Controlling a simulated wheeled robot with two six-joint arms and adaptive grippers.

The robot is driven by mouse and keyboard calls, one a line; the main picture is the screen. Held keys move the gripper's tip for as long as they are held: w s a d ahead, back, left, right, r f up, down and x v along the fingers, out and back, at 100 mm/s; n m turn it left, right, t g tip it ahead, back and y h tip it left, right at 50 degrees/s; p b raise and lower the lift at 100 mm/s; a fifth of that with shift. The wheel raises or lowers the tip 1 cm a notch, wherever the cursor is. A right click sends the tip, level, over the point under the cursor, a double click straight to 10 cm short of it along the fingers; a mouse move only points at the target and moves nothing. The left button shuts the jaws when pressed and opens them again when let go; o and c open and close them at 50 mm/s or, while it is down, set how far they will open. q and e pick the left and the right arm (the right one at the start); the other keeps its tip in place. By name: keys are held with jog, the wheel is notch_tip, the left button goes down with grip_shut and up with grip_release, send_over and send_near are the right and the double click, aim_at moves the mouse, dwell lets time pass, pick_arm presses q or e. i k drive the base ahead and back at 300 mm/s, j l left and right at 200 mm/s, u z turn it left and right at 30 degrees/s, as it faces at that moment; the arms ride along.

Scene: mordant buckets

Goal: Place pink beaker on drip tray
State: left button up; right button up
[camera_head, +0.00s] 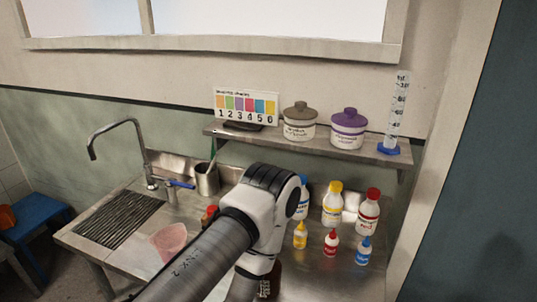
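The pink beaker (171,241) is translucent and stands on the steel counter at the lower left of centre, partly behind my arm. The drip tray looks to be the dark ribbed panel (118,219) set in the counter to the left of the beaker, and nothing lies on it. One of my arms comes up from the bottom edge and bends at a white joint in the middle of the view. It covers part of the counter. Neither gripper shows.
A tap (145,150) and a steel cup (206,180) stand behind the beaker. Yellow-capped (332,205) and red-capped (368,212) bottles and small droppers crowd the right. A shelf (280,136) above holds jars and a measuring cylinder (396,115).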

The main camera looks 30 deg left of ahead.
aim_at(115, 219)
jog(key=u, duration=0.4)
jog(key=l+u, duration=0.1)
jog(key=u, duration=0.35)
jog(key=k+u, duration=0.1)
jog(key=u, duration=0.75)
jog(key=i+j, duration=0.15)
jog(key=l+u, duration=0.1)
